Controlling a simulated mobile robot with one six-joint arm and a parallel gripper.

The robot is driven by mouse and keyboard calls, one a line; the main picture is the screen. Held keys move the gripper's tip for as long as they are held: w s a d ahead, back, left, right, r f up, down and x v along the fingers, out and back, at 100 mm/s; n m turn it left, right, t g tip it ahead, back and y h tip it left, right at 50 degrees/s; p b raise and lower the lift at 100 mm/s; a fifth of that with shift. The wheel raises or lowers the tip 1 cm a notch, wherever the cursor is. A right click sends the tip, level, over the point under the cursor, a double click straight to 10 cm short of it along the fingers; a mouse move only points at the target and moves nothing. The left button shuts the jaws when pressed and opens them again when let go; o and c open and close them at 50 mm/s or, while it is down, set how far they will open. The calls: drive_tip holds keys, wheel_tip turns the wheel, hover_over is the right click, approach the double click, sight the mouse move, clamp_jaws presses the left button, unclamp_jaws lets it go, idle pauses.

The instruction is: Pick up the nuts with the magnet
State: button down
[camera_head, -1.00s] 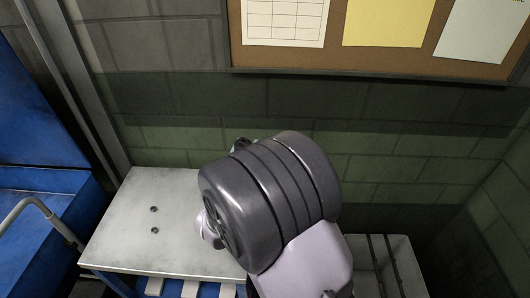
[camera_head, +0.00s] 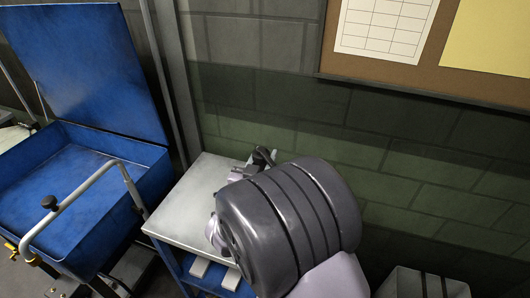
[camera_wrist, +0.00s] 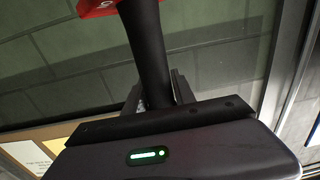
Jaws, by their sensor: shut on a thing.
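My gripper (camera_wrist: 157,92) is shut on a black rod (camera_wrist: 148,45), the magnet tool, with a red end (camera_wrist: 97,6) at the top of the wrist view. In the head view a dark end of my gripper (camera_head: 263,157) shows behind my thick grey arm joint, over the back of the white-topped table (camera_head: 182,215). My arm covers the right part of that table. I can make out no nuts on its visible part.
An open blue bin (camera_head: 85,185) with a raised lid (camera_head: 95,70) stands left of the table. A grey handle bar (camera_head: 85,190) with a black knob crosses its front. A green block wall and cork board (camera_head: 400,55) are behind. A pale crate (camera_head: 420,283) is at lower right.

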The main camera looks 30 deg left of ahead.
drive_tip(key=shift+f+b, duration=1.95)
drive_tip(key=shift+f, duration=0.95)
drive_tip(key=shift+r, duration=0.2)
drive_tip(key=shift+r+p, duration=2)
drive_tip(key=shift+r, duration=1.9)
